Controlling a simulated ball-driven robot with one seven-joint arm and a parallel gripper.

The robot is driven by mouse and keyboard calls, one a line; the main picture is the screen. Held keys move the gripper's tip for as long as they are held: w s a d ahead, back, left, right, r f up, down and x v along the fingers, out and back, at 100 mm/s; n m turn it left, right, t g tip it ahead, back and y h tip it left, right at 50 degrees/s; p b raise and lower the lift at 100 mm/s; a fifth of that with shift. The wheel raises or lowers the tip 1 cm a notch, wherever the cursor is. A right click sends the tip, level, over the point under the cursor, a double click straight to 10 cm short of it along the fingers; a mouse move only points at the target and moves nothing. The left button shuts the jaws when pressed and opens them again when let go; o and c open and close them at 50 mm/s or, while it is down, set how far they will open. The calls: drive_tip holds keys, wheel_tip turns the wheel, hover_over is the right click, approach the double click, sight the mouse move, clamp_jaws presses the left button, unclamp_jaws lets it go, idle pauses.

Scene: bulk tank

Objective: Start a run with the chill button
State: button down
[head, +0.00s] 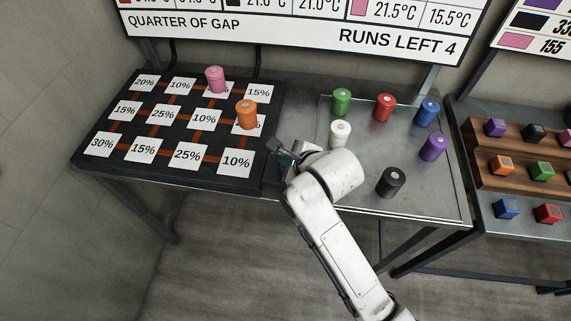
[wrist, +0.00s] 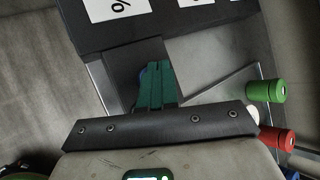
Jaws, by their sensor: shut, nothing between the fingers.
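My gripper (head: 286,160) is at the gap between the black percentage board (head: 190,182) and the metal tray, low over the table. In the wrist view its teal fingers (wrist: 155,68) are together with nothing between them. A bit of a dark blue rounded thing (wrist: 142,76) shows beside the fingertips; it may be the chill button, but the fingers hide most of it. I cannot tell whether they touch it. In the head view my arm covers that spot and no button can be made out. The sign (head: 300,27) above reads "QUARTER OF GAP" and "RUNS LEFT 4".
A pink canister (head: 215,80) and an orange canister (head: 246,114) stand on the board. The tray (head: 440,200) holds several canisters, with white (head: 340,133) and black (head: 391,182) ones close to my arm. A wooden rack (head: 482,155) with coloured blocks stands right.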

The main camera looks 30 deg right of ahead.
drive_tip(key=shift+f, duration=0.5)
idle(0.8)
drive_tip(key=shift+r, duration=0.15)
drive_tip(key=shift+r+p, duration=0.75)
drive_tip(key=shift+p, duration=0.05)
drive_tip(key=shift+r, duration=0.15)
wheel_tip(320, 180, up, 5)
drive_tip(key=p, duration=0.5)
idle(0.4)
